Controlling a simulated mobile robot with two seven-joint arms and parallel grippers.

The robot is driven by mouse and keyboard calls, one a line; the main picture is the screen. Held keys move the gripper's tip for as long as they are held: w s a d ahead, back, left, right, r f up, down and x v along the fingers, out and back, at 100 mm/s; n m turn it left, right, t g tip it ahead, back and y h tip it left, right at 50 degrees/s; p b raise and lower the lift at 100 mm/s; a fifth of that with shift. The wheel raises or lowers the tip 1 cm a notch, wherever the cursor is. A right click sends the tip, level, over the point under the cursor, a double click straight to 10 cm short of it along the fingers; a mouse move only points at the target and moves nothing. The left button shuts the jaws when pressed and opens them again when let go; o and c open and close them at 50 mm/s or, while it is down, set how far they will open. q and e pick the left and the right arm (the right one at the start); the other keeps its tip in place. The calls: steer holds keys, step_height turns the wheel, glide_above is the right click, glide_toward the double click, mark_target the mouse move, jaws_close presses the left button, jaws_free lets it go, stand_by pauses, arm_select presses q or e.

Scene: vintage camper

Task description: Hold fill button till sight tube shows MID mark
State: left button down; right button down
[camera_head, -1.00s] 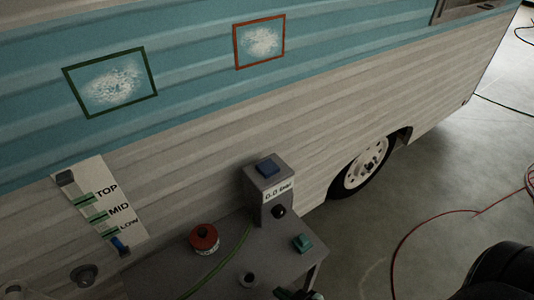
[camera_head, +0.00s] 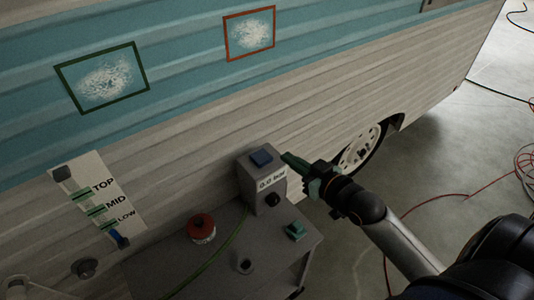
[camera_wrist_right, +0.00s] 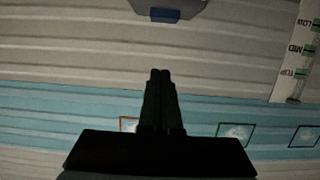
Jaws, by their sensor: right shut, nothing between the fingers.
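The sight tube (camera_head: 96,212) stands on a white panel marked TOP, MID and LOW at the left of the head view. Blue shows at its bottom end, below the LOW mark. The panel also shows upside down at the right of the right wrist view (camera_wrist_right: 297,50). My left gripper is out of view.
The grey bench (camera_head: 215,262) bears a red-topped can (camera_head: 201,228), a green button (camera_head: 295,231), a dark knob and a green hose. The camper wall (camera_head: 190,155) rises behind. Red hose lies on the floor at right.

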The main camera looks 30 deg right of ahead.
glide_above(267, 161)
steer(key=shift+s+f, duration=0.15)
steer(key=shift+f, duration=0.45)
steer(key=shift+s+f, duration=0.15)
steer(key=shift+f, duration=0.4)
steer(key=f, duration=0.3)
steer(key=shift+w+f, duration=0.15)
steer(key=shift+w, duration=0.15)
steer(key=shift+f, duration=0.5)
